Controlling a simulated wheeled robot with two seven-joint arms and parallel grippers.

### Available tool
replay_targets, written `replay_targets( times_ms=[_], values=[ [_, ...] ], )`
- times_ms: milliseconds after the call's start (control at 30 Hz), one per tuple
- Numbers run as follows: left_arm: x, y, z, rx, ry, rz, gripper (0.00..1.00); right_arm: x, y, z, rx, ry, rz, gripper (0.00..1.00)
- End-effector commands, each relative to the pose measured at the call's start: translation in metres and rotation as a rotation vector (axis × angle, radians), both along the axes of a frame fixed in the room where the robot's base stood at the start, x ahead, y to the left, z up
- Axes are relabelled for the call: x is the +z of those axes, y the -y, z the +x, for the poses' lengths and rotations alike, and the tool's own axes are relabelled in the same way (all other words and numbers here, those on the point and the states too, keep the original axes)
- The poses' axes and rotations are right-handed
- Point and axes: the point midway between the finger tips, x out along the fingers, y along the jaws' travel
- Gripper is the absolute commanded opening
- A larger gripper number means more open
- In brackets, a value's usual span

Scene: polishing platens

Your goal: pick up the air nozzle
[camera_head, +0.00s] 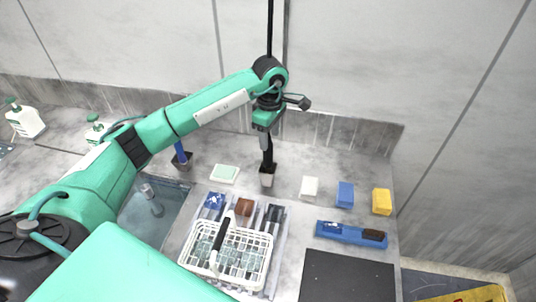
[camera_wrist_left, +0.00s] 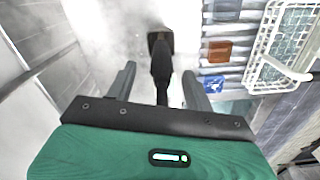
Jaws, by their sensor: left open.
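In the left wrist view the nozzle (camera_wrist_left: 161,72) lies between the two fingers of the left gripper (camera_wrist_left: 159,70), with visible gaps on both sides. My right gripper is not in view.
A white wire basket (camera_head: 190,262) stands in front, beside blue, brown and black blocks. A blue-handled tool (camera_head: 180,150) stands left of a pale green-topped dish (camera_head: 224,174). White, blue and yellow blocks (camera_head: 382,202) sit right, behind a blue tray (camera_head: 352,237) and a black mat (camera_head: 345,277).

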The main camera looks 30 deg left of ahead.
Motion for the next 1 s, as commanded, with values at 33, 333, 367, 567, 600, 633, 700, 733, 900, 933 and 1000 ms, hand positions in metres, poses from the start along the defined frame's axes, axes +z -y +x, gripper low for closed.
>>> replay_targets(
  times_ms=[33, 333, 367, 567, 600, 633, 700, 733, 900, 933, 1000],
  values=[
    [-0.003, -0.002, -0.002, 0.002, -0.005, 0.001, 0.53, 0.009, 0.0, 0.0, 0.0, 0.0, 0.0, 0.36],
    [-0.035, -0.004, -0.003, 0.001, -0.002, 0.001, 0.53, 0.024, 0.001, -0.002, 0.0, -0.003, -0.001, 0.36],
    [-0.037, -0.004, -0.003, 0.0, -0.001, 0.0, 0.53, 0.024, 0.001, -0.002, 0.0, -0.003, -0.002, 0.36],
    [-0.039, -0.004, -0.003, 0.0, 0.0, 0.0, 0.53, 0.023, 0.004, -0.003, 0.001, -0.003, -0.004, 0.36],
    [-0.038, -0.004, -0.003, 0.0, 0.0, 0.0, 0.53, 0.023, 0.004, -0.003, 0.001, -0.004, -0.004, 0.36],
    [-0.038, -0.004, -0.003, 0.0, 0.0, 0.0, 0.47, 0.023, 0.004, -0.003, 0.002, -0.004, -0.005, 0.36],
    [-0.038, -0.005, -0.003, 0.0, 0.0, 0.001, 0.33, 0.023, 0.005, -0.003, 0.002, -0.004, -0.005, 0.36],
    [-0.038, -0.004, -0.003, 0.0, 0.0, 0.001, 0.27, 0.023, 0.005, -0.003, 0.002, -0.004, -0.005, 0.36],
    [-0.038, -0.005, -0.003, 0.0, 0.0, 0.0, 0.04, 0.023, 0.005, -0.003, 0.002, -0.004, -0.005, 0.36],
    [-0.038, -0.005, -0.003, 0.0, 0.0, 0.001, 0.04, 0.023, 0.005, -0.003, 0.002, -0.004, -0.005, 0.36],
    [-0.038, -0.005, -0.003, 0.0, 0.0, 0.001, 0.04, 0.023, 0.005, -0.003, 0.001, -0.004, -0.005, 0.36]
  ],
)
